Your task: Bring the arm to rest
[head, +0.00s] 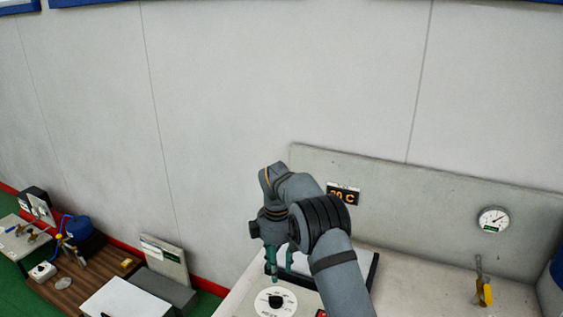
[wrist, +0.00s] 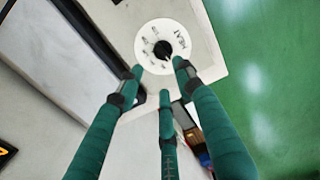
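My gripper (head: 280,271) points down over a heater panel near the bottom of the head view. Its three green fingers also show in the wrist view (wrist: 158,82), with their tips apart and nothing held between them. A white round dial marked HEAT (wrist: 160,38) with a black knob (wrist: 162,50) lies just beyond the fingertips in the wrist view. The dial also shows in the head view (head: 262,302), below the fingers. The fingers look clear of the knob, but the exact gap is hard to tell.
A temperature display (head: 344,194), a round gauge (head: 494,220) and a yellow-handled valve (head: 486,292) are on the right. A wooden bench (head: 60,289) with tools and boxes stands at lower left. Green floor (wrist: 265,60) is open beside the heater.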

